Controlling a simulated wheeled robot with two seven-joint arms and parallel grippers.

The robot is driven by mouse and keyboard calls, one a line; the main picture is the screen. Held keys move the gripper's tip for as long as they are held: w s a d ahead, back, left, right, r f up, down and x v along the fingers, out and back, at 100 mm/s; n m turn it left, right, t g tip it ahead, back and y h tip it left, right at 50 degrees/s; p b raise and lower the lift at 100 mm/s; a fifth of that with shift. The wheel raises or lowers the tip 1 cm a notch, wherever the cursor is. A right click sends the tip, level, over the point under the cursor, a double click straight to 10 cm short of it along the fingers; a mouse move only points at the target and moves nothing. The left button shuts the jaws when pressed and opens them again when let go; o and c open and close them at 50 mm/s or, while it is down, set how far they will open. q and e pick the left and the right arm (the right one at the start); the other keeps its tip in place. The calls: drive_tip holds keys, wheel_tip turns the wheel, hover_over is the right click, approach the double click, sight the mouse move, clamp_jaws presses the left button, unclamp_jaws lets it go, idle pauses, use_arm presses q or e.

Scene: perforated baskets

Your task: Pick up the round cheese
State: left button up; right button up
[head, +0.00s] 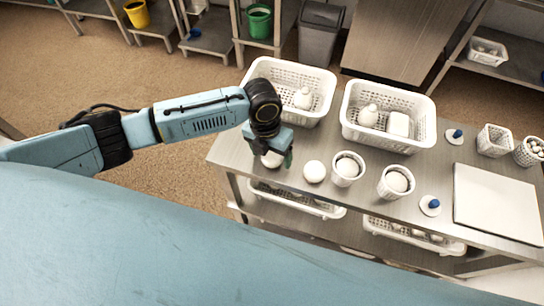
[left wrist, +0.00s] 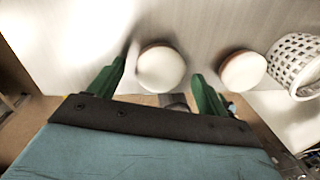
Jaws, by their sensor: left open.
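Two round white pieces that look like round cheese lie on the steel table (head: 330,205). The first round cheese (head: 271,160) is partly hidden under my left gripper (head: 281,153) in the head view. The second white round (head: 314,171) lies just to its right. In the left wrist view, my left gripper (left wrist: 160,72) is open, with its green fingers on either side of the first round cheese (left wrist: 161,67). I see no clear finger contact with it. The second round (left wrist: 243,71) lies outside the right finger. My right gripper is not in view.
Two white perforated baskets (head: 251,72) (head: 346,123) with white items stand at the table's back. White cups (head: 346,178) (head: 393,192) stand right of the rounds. A white board (head: 497,202) lies at the right. A perforated cup (left wrist: 293,60) is near the second round.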

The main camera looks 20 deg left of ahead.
use_arm(q)
drive_tip(key=shift+f, duration=0.3)
drive_tip(key=c, duration=1.2)
drive_tip(key=shift+r, duration=0.15)
